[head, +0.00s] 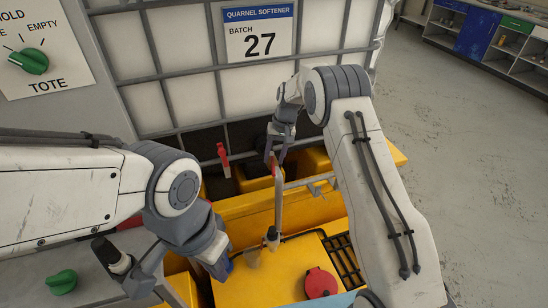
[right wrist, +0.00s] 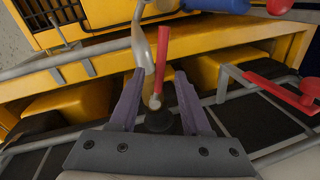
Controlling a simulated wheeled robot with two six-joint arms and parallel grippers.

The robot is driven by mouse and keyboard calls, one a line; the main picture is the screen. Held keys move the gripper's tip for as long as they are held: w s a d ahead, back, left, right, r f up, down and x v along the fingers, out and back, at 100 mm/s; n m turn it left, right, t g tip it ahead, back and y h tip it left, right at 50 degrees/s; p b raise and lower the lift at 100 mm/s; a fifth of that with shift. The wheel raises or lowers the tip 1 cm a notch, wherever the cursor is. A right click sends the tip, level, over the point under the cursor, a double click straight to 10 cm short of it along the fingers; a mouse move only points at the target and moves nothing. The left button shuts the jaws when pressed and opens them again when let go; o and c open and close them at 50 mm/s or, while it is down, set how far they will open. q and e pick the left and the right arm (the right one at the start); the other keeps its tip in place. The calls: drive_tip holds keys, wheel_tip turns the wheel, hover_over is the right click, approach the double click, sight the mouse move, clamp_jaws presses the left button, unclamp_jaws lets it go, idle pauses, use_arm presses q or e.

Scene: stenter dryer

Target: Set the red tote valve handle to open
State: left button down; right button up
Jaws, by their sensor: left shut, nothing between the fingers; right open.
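A red valve handle (head: 274,168) stands below the caged white tote (head: 190,100); in the right wrist view its red bar (right wrist: 164,55) rises from a round pivot. My right gripper (head: 273,155) is at this handle. In the right wrist view my right gripper (right wrist: 160,98) is open, with purple fingers on either side of the handle's lower part and gaps beside it. A second red handle (head: 223,158) is to the left, and a red handle (right wrist: 295,95) shows at the right in the wrist view. My left gripper (head: 222,268) is shut and empty over the yellow surface.
A slender upright rod (head: 278,210) stands close to the right gripper. A yellow container (head: 250,288) with a red cap (head: 320,282) is below. A grey rail (right wrist: 85,55) crosses the wrist view. A panel with a green knob (head: 30,61) is at left. Open floor (head: 470,150) lies at right.

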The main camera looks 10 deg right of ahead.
wheel_tip(320, 180, up, 10)
drive_tip(key=d+b, duration=0.1)
drive_tip(key=d, duration=0.1)
drive_tip(key=shift+b, duration=0.4)
drive_tip(key=shift+s+a, duration=0.1)
drive_tip(key=shift+s, duration=0.05)
